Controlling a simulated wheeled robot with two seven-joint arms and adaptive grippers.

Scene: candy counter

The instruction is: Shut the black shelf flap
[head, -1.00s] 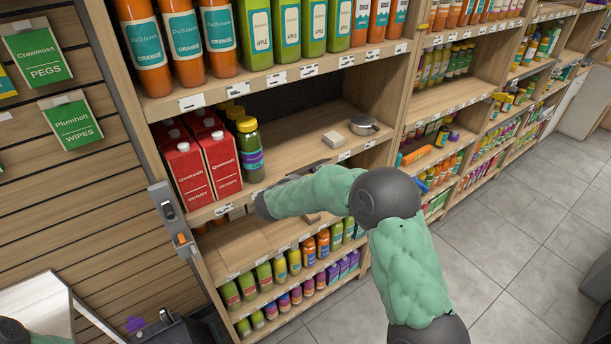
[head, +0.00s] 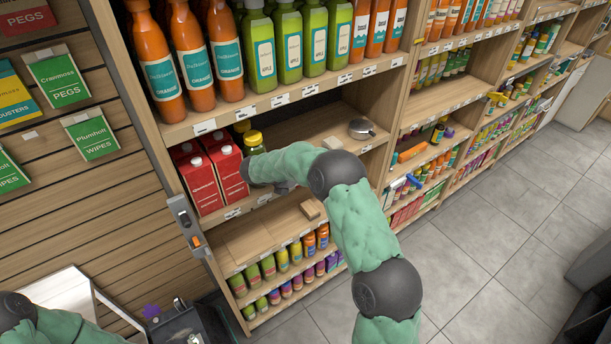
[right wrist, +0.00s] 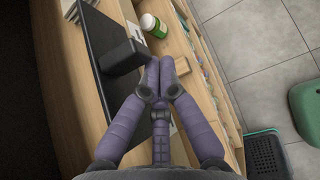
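A long black panel (right wrist: 92,62), which looks like the flap, lies along the shelf in the right wrist view, with a dark block (right wrist: 121,56) beside it. In the head view only a dark strip (head: 305,120) shows at the back of the middle shelf; how far the flap is open I cannot tell. My right gripper (right wrist: 160,66) has its purple fingers together and empty, right of the black panel; contact is unclear. In the head view it is mostly hidden behind my right forearm, low at the middle shelf. Only my left arm shows at bottom left.
Red cartons (head: 204,182) and a yellow-capped bottle (head: 253,142) stand left of my right forearm. A metal tin (head: 361,129) sits farther right on that shelf. Orange and green bottles (head: 288,45) line the shelf above.

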